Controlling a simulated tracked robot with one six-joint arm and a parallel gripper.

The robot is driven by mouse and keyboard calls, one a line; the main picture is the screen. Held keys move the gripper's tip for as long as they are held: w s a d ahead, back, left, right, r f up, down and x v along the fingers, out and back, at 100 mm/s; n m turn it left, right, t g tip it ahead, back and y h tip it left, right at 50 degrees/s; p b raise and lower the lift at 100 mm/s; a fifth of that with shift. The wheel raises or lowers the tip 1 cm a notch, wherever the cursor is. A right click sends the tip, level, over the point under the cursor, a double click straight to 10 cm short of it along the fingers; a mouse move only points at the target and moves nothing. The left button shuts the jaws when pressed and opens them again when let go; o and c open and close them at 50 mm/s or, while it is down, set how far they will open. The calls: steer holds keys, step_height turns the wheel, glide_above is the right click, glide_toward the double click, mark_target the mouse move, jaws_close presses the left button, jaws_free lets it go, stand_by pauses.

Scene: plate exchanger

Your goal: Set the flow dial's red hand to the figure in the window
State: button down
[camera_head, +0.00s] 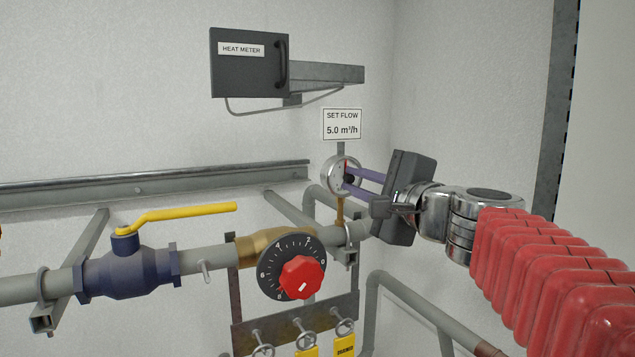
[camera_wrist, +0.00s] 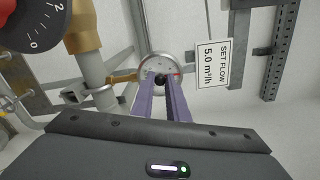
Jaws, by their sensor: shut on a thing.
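The flow dial (camera_head: 331,179) is a small round silver-rimmed gauge with a pale face, standing on a brass stem above the pipe. Its red hand points roughly up in the head view, towards the sign, and to the right in the wrist view (camera_wrist: 177,74). The dial's figures are too small to read. The sign (camera_head: 342,123) above it reads SET FLOW 5.0 m³/h. My gripper (camera_head: 352,178) comes from the right, its two purple fingers shut on the dark centre knob (camera_wrist: 160,80). The fingers hide part of the dial face.
A blue valve (camera_head: 130,274) with a yellow lever and a black dial with a red knob (camera_head: 301,277) sit on the pipe to the left. A heat meter box (camera_head: 243,75) hangs above. Small taps with yellow tags (camera_head: 344,345) are below. A wall stands at right.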

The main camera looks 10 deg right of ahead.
steer(key=shift+w+d+f, duration=0.1)
steer(key=shift+d+f, duration=0.05)
steer(key=shift+f, duration=0.1)
steer(key=c, duration=2.1)
jaws_free()
steer(key=o, duration=0.4)
steer(key=shift+r, duration=0.15)
steer(key=shift+v, duration=6.95)
